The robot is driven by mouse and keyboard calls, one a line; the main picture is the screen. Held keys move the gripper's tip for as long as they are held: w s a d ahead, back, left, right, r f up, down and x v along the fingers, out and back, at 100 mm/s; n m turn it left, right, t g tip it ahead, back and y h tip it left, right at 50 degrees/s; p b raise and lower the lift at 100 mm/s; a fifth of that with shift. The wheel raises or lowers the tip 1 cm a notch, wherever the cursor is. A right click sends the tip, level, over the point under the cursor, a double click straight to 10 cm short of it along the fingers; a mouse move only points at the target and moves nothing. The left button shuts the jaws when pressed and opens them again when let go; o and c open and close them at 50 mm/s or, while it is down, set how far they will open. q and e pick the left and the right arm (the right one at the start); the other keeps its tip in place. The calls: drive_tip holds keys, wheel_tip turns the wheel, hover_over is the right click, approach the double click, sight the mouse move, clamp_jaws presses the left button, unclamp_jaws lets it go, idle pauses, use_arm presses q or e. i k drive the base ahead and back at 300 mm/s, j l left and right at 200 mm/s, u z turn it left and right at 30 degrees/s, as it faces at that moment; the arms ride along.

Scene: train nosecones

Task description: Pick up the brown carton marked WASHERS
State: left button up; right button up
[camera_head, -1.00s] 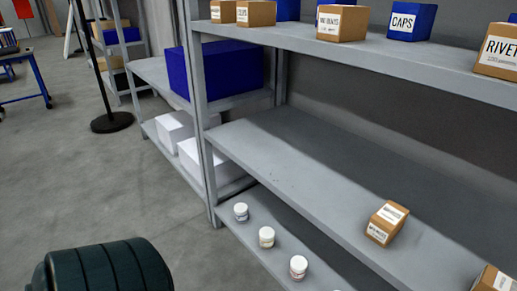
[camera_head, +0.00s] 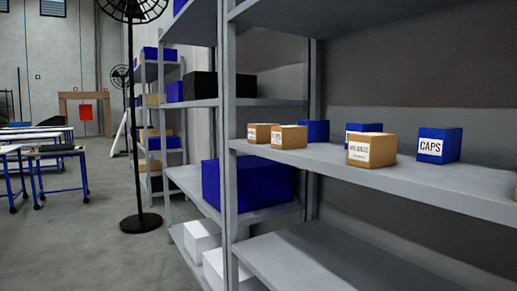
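The nearest brown carton (camera_head: 383,148) has a white label whose print I cannot read for sure. Two smaller-looking brown cartons stand further left, one at the front (camera_head: 291,137) and one behind it (camera_head: 261,133); their labels are too small to read. I cannot tell whether any of them is marked WASHERS. Neither of my grippers is in view.
A blue carton marked CAPS (camera_head: 438,145) and other blue cartons (camera_head: 315,131) share the upper shelf (camera_head: 440,182). The visible part of the lower board (camera_head: 330,262) is bare. A large blue bin (camera_head: 248,186) sits on the neighbouring shelf. A black fan stand (camera_head: 140,222) stands on open floor at left.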

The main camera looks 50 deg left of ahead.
sight(260, 134)
drive_tip(key=u, duration=1.7)
